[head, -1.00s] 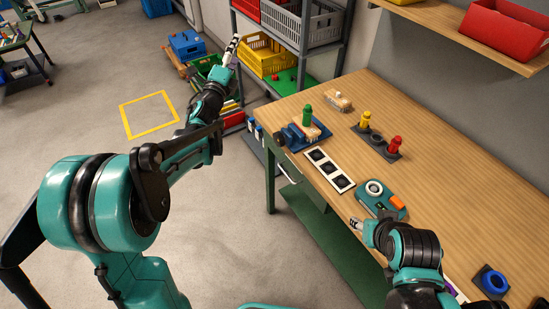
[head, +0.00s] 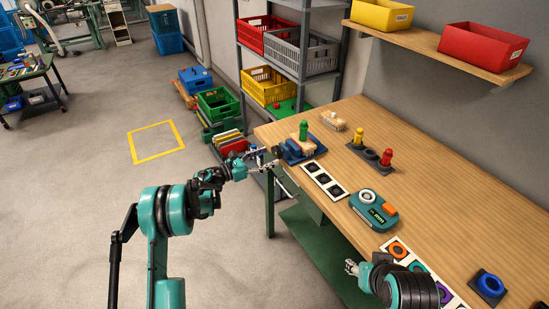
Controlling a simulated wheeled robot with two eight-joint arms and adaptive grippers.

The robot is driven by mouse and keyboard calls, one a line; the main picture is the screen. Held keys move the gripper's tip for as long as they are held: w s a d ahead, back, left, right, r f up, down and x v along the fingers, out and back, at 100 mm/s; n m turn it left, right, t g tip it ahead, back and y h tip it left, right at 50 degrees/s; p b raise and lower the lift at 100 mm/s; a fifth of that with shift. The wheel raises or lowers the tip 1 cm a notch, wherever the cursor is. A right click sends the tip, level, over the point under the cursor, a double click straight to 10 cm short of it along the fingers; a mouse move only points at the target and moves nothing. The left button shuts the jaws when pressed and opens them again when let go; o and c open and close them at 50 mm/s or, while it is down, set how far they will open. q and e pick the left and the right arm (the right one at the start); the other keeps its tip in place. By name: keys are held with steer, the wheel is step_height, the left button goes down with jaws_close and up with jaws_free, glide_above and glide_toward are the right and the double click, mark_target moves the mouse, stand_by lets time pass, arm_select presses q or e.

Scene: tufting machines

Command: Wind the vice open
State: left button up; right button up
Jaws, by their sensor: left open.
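The blue vice (head: 291,157) sits at the near left corner of the wooden workbench in the head view. A wooden block with a green peg (head: 303,130) is at the vice, apparently between its jaws. The vice's dark round handle (head: 278,152) faces left, past the bench edge. My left gripper (head: 268,160) is open with its fingertips close to this handle; I cannot tell if they touch it. My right gripper (head: 351,267) is low at the front edge of the bench, and its fingers are too small to read.
A white strip with dark squares (head: 324,181) and a teal device (head: 373,209) lie right of the vice. A holder with yellow and red pegs (head: 371,155) and a brush (head: 333,121) stand behind. A shelf rack with crates (head: 301,56) rises beyond the bench's left end.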

mark_target(274, 154)
arm_select(q)
steer(key=shift+b+x, duration=0.4)
steer(key=shift+x, duration=1.4)
steer(key=shift+r, duration=0.1)
steer(key=shift+c, duration=0.2)
steer(key=c, duration=1.1)
steer(key=n, duration=0.5)
steer(key=shift+n+b, duration=0.35)
steer(key=shift+n, duration=0.05)
steer(key=o, duration=1.1)
steer(key=shift+o, duration=0.2)
